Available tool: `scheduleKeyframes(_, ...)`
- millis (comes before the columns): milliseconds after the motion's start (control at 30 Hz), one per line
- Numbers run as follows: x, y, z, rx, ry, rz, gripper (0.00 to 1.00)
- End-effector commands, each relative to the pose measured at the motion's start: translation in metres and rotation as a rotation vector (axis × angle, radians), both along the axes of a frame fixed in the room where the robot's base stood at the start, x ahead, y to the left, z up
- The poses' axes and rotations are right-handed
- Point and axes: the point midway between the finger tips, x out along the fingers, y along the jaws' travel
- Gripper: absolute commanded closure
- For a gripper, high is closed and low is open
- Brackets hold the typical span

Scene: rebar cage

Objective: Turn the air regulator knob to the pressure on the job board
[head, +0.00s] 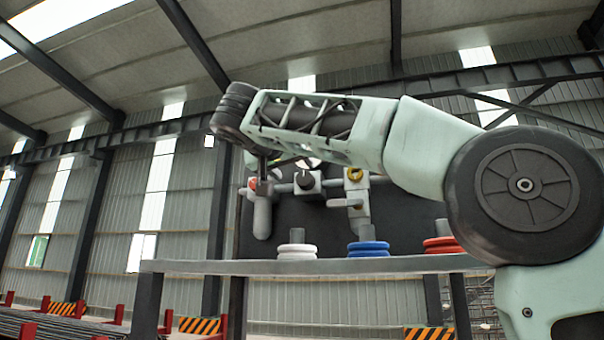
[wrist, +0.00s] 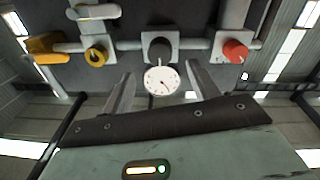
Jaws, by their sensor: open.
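The air line is fixed on a dark panel (head: 400,215). In the wrist view a black round knob (wrist: 159,48) sits on a square grey block at the centre, with a white dial gauge (wrist: 162,81) just below it. The dial has a thin needle, but its figures are too small to read. The same black knob (head: 305,180) shows in the head view, its gauge partly behind my arm. My gripper (wrist: 159,72) is open and empty, its two fingers apart on either side of the gauge in the picture. Contact cannot be told. No job board is visible.
A red knob (wrist: 235,51) is right of the black knob and a yellow ring knob (wrist: 96,57) left, in the wrist view. A grey shelf (head: 205,267) in front carries white (head: 297,251), blue (head: 368,249) and red (head: 441,245) ringed pieces.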

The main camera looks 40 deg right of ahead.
Motion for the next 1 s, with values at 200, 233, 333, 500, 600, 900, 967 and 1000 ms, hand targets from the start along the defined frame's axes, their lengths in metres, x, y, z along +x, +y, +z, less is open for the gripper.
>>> scheduleKeyframes(200, 0.024, -0.036, 0.003, 0.0, 0.002, -0.005, 0.4)
scheduleKeyframes(233, 0.027, -0.04, 0.003, 0.0, 0.002, -0.004, 0.4)
scheduleKeyframes(333, 0.034, -0.049, 0.002, 0.0, 0.001, -0.002, 0.4)
scheduleKeyframes(500, 0.041, -0.057, 0.0, 0.0, 0.001, 0.0, 0.4)
scheduleKeyframes(600, 0.041, -0.059, 0.0, 0.0, 0.001, 0.0, 0.4)
scheduleKeyframes(900, 0.041, -0.058, 0.0, 0.0, 0.001, 0.0, 0.71)
scheduleKeyframes(967, 0.041, -0.058, 0.0, 0.0, 0.001, 0.0, 0.85)
scheduleKeyframes(1000, 0.041, -0.058, 0.0, 0.0, 0.0, 0.0, 0.85)
